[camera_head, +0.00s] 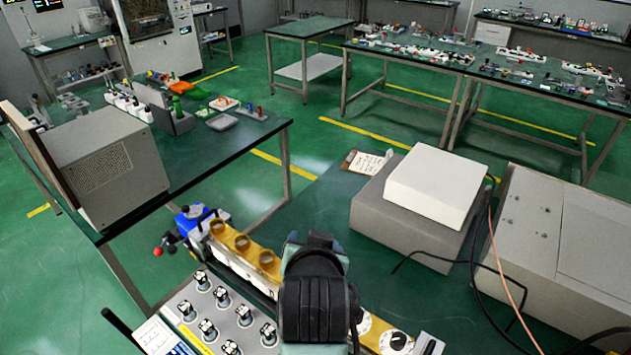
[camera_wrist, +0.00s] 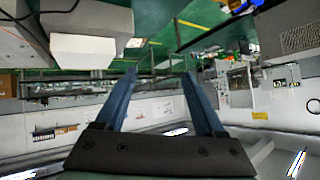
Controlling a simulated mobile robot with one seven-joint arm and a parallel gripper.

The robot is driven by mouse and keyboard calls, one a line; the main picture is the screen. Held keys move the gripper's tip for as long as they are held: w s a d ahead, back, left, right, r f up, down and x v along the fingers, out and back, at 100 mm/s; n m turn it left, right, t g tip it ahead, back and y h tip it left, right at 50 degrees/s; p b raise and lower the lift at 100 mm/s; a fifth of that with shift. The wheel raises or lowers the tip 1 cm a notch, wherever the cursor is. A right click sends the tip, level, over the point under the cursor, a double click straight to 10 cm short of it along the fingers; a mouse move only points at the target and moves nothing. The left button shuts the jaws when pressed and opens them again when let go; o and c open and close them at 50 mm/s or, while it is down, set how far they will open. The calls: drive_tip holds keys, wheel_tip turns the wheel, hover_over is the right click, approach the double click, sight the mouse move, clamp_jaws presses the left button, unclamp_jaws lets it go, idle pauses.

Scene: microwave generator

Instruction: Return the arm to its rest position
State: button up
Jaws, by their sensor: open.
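My gripper (camera_wrist: 159,74) shows in the wrist view with its two blue fingers spread apart and nothing between them. The wrist camera looks out across the room, which appears upside down there. In the head view my arm (camera_head: 315,300) rises at the bottom centre, with a black rounded section and pale green parts. The fingers cannot be made out in the head view. My arm stands in front of part of a bench with a brass-coloured block (camera_head: 240,243) and a panel of knobs (camera_head: 222,312).
A white box on a grey base (camera_head: 437,187) and a large grey cabinet (camera_head: 560,235) with cables stand at right. A grey instrument (camera_head: 110,165) sits on the left table. Green tables with small parts (camera_head: 490,65) stand at the back. Green floor (camera_head: 330,150) lies open between them.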

wheel_tip(320, 180, up, 27)
drive_tip(key=s+n+t+b, duration=0.1)
drive_tip(key=s+t+b, duration=0.1)
drive_tip(key=t, duration=0.8)
drive_tip(key=s+r+n+t, duration=0.1)
drive_tip(key=s+r+t, duration=0.5)
drive_tip(key=s+r, duration=0.6)
wheel_tip(320, 180, up, 3)
drive_tip(key=shift+r+n+t, duration=0.15)
drive_tip(key=shift+n+t, duration=0.15)
drive_tip(key=shift+d+b, duration=0.1)
drive_tip(key=shift+b, duration=0.2)
